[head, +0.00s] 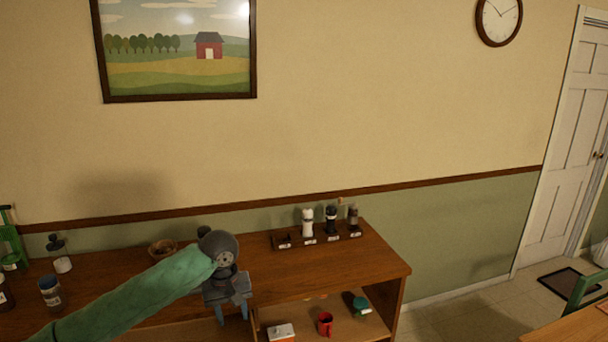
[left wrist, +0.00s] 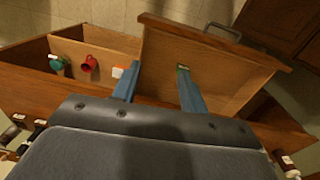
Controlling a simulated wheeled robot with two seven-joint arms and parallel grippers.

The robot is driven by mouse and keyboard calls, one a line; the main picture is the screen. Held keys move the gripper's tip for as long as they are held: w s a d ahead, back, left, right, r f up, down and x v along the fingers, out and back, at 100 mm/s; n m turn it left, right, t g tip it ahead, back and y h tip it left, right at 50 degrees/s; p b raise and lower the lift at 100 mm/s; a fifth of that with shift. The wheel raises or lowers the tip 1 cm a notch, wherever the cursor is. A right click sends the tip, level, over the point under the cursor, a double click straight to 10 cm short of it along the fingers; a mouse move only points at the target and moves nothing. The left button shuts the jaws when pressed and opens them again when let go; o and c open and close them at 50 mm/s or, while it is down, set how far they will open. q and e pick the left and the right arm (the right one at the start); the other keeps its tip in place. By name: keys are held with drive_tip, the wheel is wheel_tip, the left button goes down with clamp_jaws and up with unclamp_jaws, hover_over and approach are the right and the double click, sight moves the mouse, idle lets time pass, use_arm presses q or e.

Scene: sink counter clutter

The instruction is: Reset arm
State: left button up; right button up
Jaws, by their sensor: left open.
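My left arm, in a green sleeve, reaches in from the left in the head view. My left gripper (head: 232,314) points downward at the front edge of the wooden counter (head: 290,268). In the left wrist view its two blue fingers (left wrist: 158,84) stand apart with nothing between them. Beyond the fingers is a wooden panel with a handle (left wrist: 222,32). My right gripper shows in neither view.
A shelf below the counter top holds a red mug (head: 325,323), a green item (head: 360,305) and a white box (head: 281,332). A rack (head: 284,240) with shakers stands at the back. Jars (head: 50,292) and a bowl (head: 162,248) are left. A green chair (head: 584,288) stands right.

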use_arm(q)
drive_tip(key=s+d+f+m+t+h+b, duration=0.1)
drive_tip(key=s+d+f+b, duration=0.15)
drive_tip(key=f, duration=0.85)
drive_tip(key=s+d+f+m+h+b, duration=0.1)
drive_tip(key=s+d+f, duration=0.25)
drive_tip(key=f, duration=0.85)
drive_tip(key=s+d+f+m+t+h+b, duration=0.1)
drive_tip(key=s+d+f+b, duration=0.15)
drive_tip(key=f, duration=0.85)
drive_tip(key=s+a+f+m+y+b, duration=0.1)
drive_tip(key=s+a+f, duration=0.2)
drive_tip(key=s+f, duration=1.1)
drive_tip(key=s+a+f+m+y+b, duration=0.1)
drive_tip(key=s+a+f, duration=0.3)
drive_tip(key=s+f, duration=1)
drive_tip(key=s+b, duration=0.1)
drive_tip(key=s, duration=0.1)
drive_tip(key=shift+s+a+f+m+g+y, duration=0.25)
drive_tip(key=shift+s+m+g+y, duration=0.05)
drive_tip(key=shift+g+y, duration=0.1)
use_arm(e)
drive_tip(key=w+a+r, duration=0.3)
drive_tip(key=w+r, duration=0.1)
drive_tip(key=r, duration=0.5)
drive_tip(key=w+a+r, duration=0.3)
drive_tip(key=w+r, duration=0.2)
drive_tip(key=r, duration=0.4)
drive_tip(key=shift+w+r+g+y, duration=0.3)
